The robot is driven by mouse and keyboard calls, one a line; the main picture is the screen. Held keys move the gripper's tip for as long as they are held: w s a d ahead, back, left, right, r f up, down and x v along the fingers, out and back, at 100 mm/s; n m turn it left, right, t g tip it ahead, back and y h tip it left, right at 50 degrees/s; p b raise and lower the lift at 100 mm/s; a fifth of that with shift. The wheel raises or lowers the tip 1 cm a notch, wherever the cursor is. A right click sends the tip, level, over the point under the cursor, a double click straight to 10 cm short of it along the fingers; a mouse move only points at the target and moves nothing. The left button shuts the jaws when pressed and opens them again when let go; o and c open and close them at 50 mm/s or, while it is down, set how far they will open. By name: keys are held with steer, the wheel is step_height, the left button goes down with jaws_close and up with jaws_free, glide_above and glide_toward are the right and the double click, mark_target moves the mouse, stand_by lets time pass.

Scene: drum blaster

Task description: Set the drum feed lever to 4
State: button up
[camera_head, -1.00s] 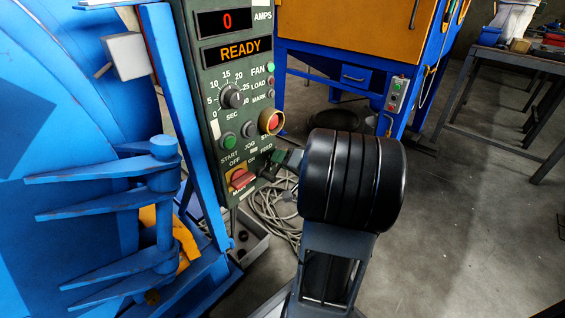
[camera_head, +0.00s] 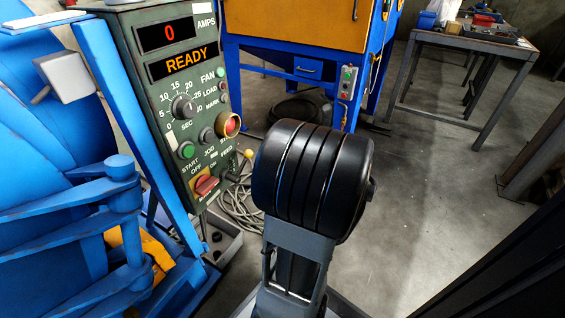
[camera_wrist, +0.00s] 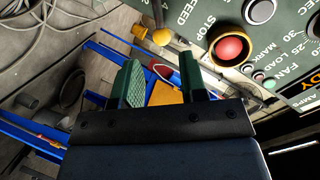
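The drum feed lever (camera_head: 247,155) has a yellow ball knob and sticks out from the right edge of the green control panel (camera_head: 165,100), by the FEED label. In the wrist view the yellow knob (camera_wrist: 162,37) shows at the top, beyond my fingertips and apart from them. Part of its scale shows beside it, but the lever's setting cannot be read. My gripper (camera_wrist: 163,68) has two green padded fingers standing apart with nothing between them. In the head view my black arm hides the gripper.
The red stop button (camera_head: 231,125) in its yellow ring sits just above the lever. A red rotary switch (camera_head: 205,184) is below left. Grey cables (camera_head: 238,210) lie on the floor beneath. Blue drum hinges (camera_head: 120,197) stand at left. Open floor lies at right.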

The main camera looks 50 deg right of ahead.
steer(key=shift+v, duration=0.9)
steer(key=w+a+r+n+g+y+p, duration=0.1)
steer(key=a+r+n+g+y+p, duration=0.15)
steer(key=a+r+g+p, duration=0.5)
steer(key=w+a+r+n+g+y+p, duration=0.1)
steer(key=w+a+r+n+g+p, duration=0.15)
steer(key=a+r+p, duration=0.9)
steer(key=s+a+r+n+h+p, duration=0.1)
steer(key=a+r+n+h+p, duration=0.1)
steer(key=r+p, duration=0.7)
steer(key=s+a+r+n+g+h+p, duration=0.1)
steer(key=a+r+h+p, duration=0.3)
steer(key=r+p, duration=0.5)
steer(key=shift+a+r+n+p, duration=0.35)
steer(key=shift+n+p, duration=0.25)
steer(key=shift+p, duration=0.25)
